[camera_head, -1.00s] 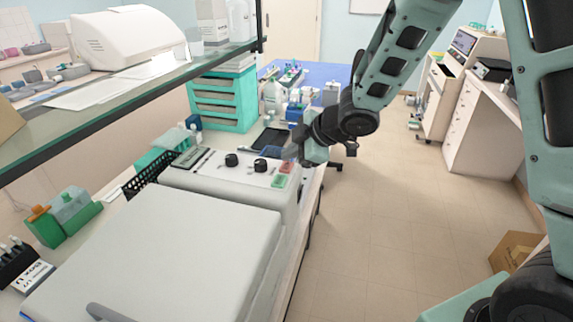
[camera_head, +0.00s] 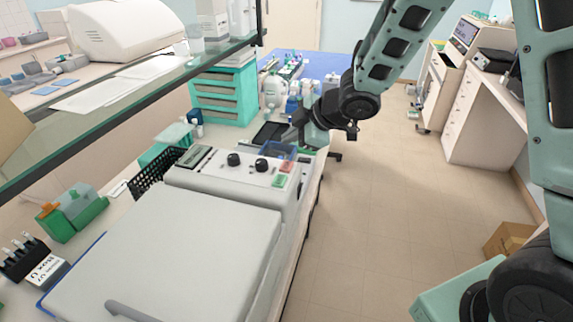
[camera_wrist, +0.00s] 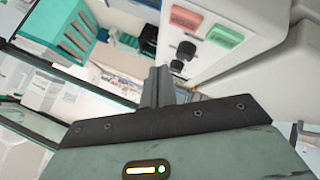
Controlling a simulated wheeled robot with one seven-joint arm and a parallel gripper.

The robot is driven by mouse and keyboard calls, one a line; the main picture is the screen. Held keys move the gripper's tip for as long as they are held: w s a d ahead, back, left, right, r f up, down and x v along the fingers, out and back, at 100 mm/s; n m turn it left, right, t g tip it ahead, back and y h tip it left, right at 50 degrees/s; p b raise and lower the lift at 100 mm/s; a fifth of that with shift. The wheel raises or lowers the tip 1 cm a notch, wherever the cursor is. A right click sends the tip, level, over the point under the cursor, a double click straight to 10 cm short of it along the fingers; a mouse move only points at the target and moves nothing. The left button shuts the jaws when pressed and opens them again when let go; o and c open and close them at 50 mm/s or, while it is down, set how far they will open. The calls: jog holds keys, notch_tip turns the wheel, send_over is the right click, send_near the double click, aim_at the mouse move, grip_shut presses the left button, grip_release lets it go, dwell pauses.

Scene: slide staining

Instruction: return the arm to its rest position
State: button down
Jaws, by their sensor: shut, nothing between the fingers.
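My gripper (camera_head: 293,134) is at the end of my arm, above the bench just beyond the back of the grey-white machine (camera_head: 200,240). In the wrist view, my gripper (camera_wrist: 158,88) shows its two dark fingers pressed together with nothing between them. Beside the fingers in that view are the machine's panel with a black knob (camera_wrist: 187,50), a red button (camera_wrist: 186,18) and a green button (camera_wrist: 225,36). My arm reaches down from the upper right of the head view. The gripper's fingers are small and partly unclear in the head view.
A glass shelf (camera_head: 130,98) with a white device (camera_head: 125,37) overhangs the left. A teal drawer unit (camera_head: 225,95) and bottles (camera_head: 273,92) stand at the bench's back. A blue tray (camera_head: 278,150) lies by the panel.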

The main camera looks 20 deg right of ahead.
jog(key=shift+s+a+f, duration=0.1)
jog(key=shift+a+f, duration=0.05)
jog(key=s+a+f+m+g+h+b, duration=0.1)
jog(key=s+b, duration=0.3)
jog(key=s, duration=0.6)
jog(key=s+a+f+m+g+h+b, duration=0.2)
jog(key=s+a+f+m+g+b, duration=0.1)
jog(key=s, duration=0.8)
jog(key=s+a+f+m+g+h+b, duration=0.1)
jog(key=s+a+f+m+g+b, duration=0.1)
jog(key=s, duration=0.9)
notch_tip(320, 180, down, 2)
jog(key=m+g+b, duration=0.1)
jog(key=m+b, duration=0.1)
jog(key=b, duration=0.1)
jog(key=shift+s+a+f+h, duration=0.15)
jog(key=shift+s+a+h, duration=0.1)
jog(key=shift+a+h, duration=0.15)
jog(key=c, duration=2.1)
grip_release()
jog(key=shift+c, duration=0.2)
